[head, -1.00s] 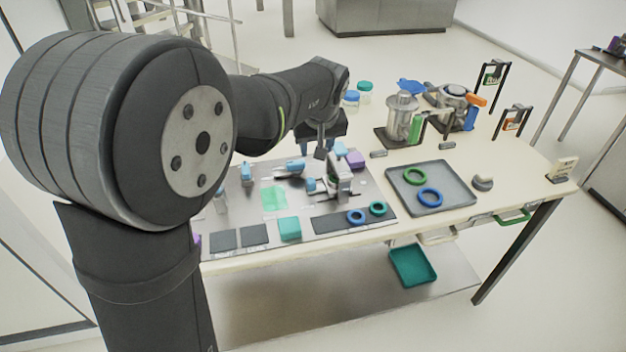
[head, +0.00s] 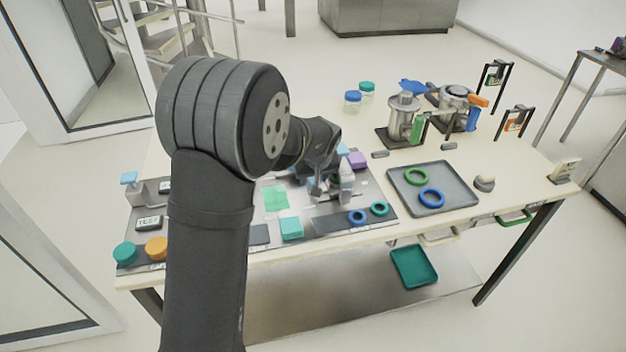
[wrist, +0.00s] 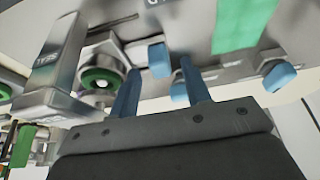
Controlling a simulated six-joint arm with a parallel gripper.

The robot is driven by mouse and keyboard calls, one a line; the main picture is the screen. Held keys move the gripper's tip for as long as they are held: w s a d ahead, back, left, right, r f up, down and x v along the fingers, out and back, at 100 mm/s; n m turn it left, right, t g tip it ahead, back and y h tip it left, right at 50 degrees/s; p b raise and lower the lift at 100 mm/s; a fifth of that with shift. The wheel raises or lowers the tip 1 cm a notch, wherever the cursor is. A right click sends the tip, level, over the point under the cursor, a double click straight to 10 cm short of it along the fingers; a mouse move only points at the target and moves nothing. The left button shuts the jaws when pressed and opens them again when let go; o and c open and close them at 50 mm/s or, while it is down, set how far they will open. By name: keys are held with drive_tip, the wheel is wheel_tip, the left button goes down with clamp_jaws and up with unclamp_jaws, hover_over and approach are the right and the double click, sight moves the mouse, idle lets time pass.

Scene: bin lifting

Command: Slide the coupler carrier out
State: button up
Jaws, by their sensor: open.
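A metal fixture with an upright block (head: 346,184) stands on the grey plate at mid-table. In the wrist view, the labelled block (wrist: 55,72) is at the left, beside a round metal coupler with a green ring (wrist: 100,80). I cannot tell which part is the coupler carrier. A blue handle (wrist: 157,57) shows near the fingertips, with a metal piece behind it. My gripper (wrist: 157,68) has two blue fingers spread apart with nothing held between them. In the head view, my arm largely hides the gripper beside the fixture.
A grey tray (head: 446,207) with green and blue rings lies to the right. A teal block (head: 291,228) and two rings (head: 368,213) are along the front. A purple block (head: 356,160) sits behind the fixture. Metal pots (head: 404,119) stand at the back right.

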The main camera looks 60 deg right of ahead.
drive_tip(key=shift+x, duration=0.8)
drive_tip(key=shift+c, duration=0.2)
clamp_jaws()
drive_tip(key=w+a, duration=0.9)
drive_tip(key=shift+w+a, duration=0.25)
drive_tip(key=shift+w, duration=0.05)
drive_tip(key=shift+o, duration=0.2)
unclamp_jaws()
drive_tip(key=shift+r, duration=0.1)
drive_tip(key=v, duration=1.7)
